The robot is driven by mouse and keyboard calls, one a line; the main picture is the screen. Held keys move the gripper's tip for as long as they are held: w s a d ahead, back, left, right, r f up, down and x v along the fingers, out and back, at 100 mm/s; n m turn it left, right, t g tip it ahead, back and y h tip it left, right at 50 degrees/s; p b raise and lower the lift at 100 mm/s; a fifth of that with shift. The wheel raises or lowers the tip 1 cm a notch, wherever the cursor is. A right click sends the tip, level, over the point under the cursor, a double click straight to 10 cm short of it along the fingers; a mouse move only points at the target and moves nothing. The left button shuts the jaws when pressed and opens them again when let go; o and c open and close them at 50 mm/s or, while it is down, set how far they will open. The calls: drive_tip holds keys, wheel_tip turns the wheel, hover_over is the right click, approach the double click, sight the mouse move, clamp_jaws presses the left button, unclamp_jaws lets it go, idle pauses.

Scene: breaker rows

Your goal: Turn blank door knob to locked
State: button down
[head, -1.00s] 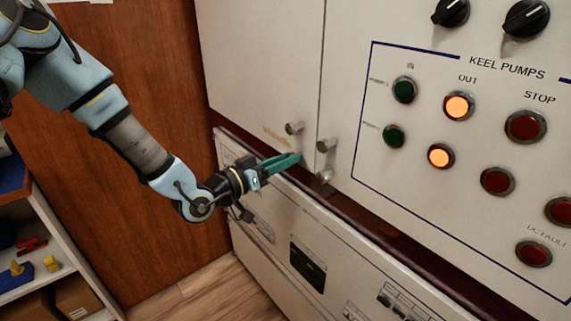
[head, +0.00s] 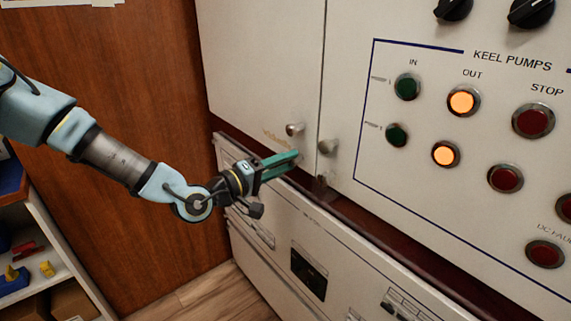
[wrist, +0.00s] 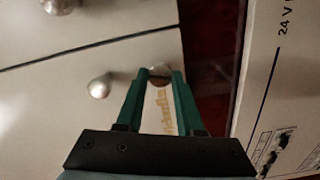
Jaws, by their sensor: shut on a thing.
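The blank door (head: 255,60) is the plain pale door on the left in the head view. A small round knob (wrist: 160,73) sits at its lower edge, between my green fingertips in the wrist view. A dark line crosses its face, but I cannot tell its locked or unlocked position. My gripper (wrist: 159,80) is shut on this knob. In the head view my gripper (head: 294,160) reaches the door's lower right corner, and the fingers hide the knob. A rounder metal pull (head: 294,128) sits just above; it also shows in the wrist view (wrist: 100,87), apart from the fingers.
The KEEL PUMPS panel (head: 460,150) carries buttons and lamps. A lower cabinet (head: 270,215) juts below a dark red gap. A shelf (head: 50,240) stands at the left.

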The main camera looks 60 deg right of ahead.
drive_tip(key=shift+f+n, duration=0.1)
drive_tip(key=shift+n, duration=1.5)
drive_tip(key=c, duration=0.5)
unclamp_jaws()
drive_tip(key=b+v, duration=0.3)
drive_tip(key=v, duration=0.7)
drive_tip(key=shift+a, duration=0.4)
drive_tip(key=shift+w, duration=0.1)
